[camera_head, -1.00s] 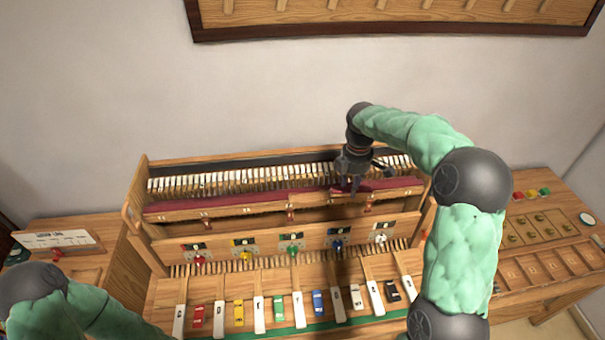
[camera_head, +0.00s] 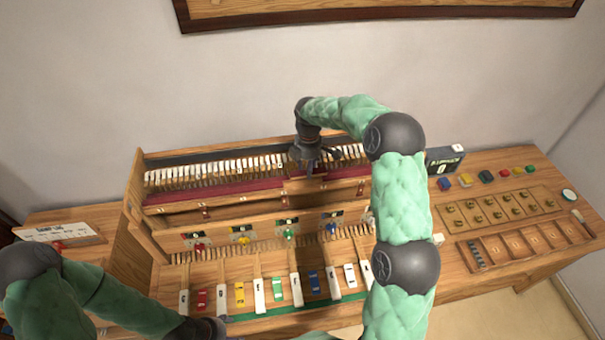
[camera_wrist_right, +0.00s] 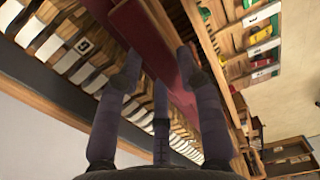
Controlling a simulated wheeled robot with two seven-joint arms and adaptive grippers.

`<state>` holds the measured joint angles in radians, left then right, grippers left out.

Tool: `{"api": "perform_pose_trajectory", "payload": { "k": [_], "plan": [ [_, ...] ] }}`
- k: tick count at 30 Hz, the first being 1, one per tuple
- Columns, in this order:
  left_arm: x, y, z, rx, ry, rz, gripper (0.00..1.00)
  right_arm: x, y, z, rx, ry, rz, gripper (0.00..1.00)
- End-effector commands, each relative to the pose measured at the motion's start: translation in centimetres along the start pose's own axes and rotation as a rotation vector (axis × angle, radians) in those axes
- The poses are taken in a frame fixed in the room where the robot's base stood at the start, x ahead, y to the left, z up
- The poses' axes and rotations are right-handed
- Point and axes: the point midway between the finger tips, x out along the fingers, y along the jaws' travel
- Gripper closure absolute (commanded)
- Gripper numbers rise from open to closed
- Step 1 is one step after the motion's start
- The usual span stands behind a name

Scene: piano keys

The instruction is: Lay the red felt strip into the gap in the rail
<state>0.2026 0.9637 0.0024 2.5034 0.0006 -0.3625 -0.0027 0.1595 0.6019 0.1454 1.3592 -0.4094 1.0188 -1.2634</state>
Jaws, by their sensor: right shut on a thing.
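The wooden rail with its dark red felt (camera_head: 225,191) runs across the piano below the row of hammers. My right gripper (camera_head: 308,172) is over the rail, right of its middle, with its fingers pointing down. In the right wrist view my right gripper (camera_wrist_right: 158,62) is shut on the red felt strip (camera_wrist_right: 142,36), a dark red piece with a pale wood-coloured edge. The rail's red felt shows beside it in that view. A bare wooden stretch (camera_head: 304,186) shows under the gripper in the head view. Whether the strip touches the rail cannot be told. My left gripper (camera_head: 208,328) is partly cut off at the bottom edge.
Hammers (camera_head: 215,174) stand close behind the rail. Coloured blocks (camera_head: 240,293) lie among the white keys at the front. A side table at the right holds a compartment tray (camera_head: 515,258), a peg board (camera_head: 480,222) and a dark box (camera_head: 445,160).

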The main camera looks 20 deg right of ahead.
Motion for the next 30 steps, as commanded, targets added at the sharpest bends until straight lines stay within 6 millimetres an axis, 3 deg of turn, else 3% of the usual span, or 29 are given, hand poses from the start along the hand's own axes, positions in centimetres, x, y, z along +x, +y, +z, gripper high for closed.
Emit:
{"api": "perform_pose_trajectory", "payload": {
  "k": [10,17,29,30],
  "plan": [
    [-0.7,0.2,0.0,0.0,0.0,0.0,0.35,2.2,0.8,-1.7,-0.001,0.0,-0.001,0.79],
    [-2.1,0.8,0.1,0.0,0.0,0.0,0.35,4.8,0.8,-1.6,0.001,0.0,-0.001,0.79],
    [-1.6,0.6,0.1,0.0,0.0,0.0,0.35,5.6,0.9,-1.6,0.001,0.001,0.001,0.79],
    [-1.6,0.6,0.1,0.0,0.0,0.0,0.35,5.6,0.9,-1.6,0.001,0.001,0.001,0.58]
  ]
}}
